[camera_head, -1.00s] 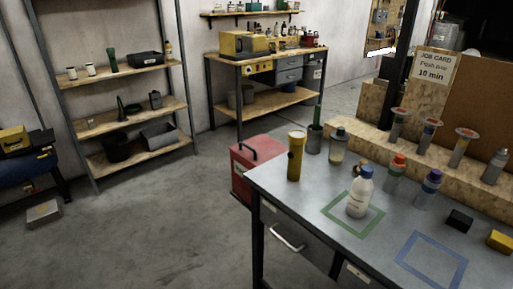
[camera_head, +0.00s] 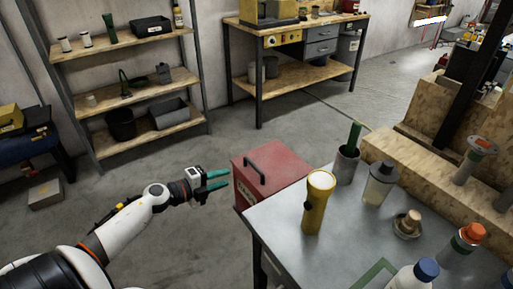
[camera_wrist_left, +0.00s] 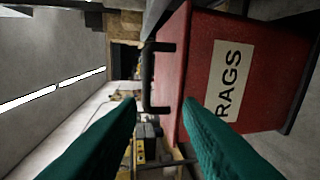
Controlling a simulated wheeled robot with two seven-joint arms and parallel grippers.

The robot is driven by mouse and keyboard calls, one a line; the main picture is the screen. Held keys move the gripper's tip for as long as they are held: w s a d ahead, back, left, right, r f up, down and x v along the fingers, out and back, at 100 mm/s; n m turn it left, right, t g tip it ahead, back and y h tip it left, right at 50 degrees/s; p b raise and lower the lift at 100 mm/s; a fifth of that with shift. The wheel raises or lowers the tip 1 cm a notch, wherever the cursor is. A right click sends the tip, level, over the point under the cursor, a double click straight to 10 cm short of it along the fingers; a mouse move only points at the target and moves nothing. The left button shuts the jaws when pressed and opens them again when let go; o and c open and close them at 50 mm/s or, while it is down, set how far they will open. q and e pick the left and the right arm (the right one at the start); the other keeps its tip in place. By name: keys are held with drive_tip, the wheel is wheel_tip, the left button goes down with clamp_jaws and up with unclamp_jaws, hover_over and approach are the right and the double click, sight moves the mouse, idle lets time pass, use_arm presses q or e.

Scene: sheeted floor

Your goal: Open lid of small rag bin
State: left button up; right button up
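The small red rag bin (camera_head: 262,178) stands on the floor at the far left corner of the metal table. Its lid is down, with a black handle (camera_head: 255,163) on top. In the left wrist view the red bin (camera_wrist_left: 262,70) carries a white RAGS label, and the black handle (camera_wrist_left: 148,78) shows beyond the fingertips. My left gripper (camera_head: 222,180) has green fingers, is open and empty, and is just left of the bin, apart from the handle. It also shows in the left wrist view (camera_wrist_left: 160,110). My right gripper is not in view.
The metal table (camera_head: 280,225) bears a yellow flashlight (camera_head: 318,203) near the bin, a cup (camera_head: 346,165), and several bottles. A shelf (camera_head: 130,85) and a workbench (camera_head: 300,75) stand behind.

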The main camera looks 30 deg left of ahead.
sight(252, 165)
use_arm(q)
drive_tip(key=shift+m, duration=0.4)
drive_tip(key=x, duration=0.3)
drive_tip(key=r+x, duration=0.1)
drive_tip(key=x, duration=0.3)
drive_tip(key=r+x, duration=0.1)
drive_tip(key=x, duration=0.3)
drive_tip(key=shift+w+d, duration=0.3)
drive_tip(key=shift+d, duration=0.15)
drive_tip(key=shift+w+f, duration=0.1)
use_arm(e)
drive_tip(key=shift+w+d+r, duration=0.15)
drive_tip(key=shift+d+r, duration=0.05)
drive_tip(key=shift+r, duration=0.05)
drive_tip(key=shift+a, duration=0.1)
use_arm(q)
drive_tip(key=shift+c, duration=0.5)
clamp_jaws()
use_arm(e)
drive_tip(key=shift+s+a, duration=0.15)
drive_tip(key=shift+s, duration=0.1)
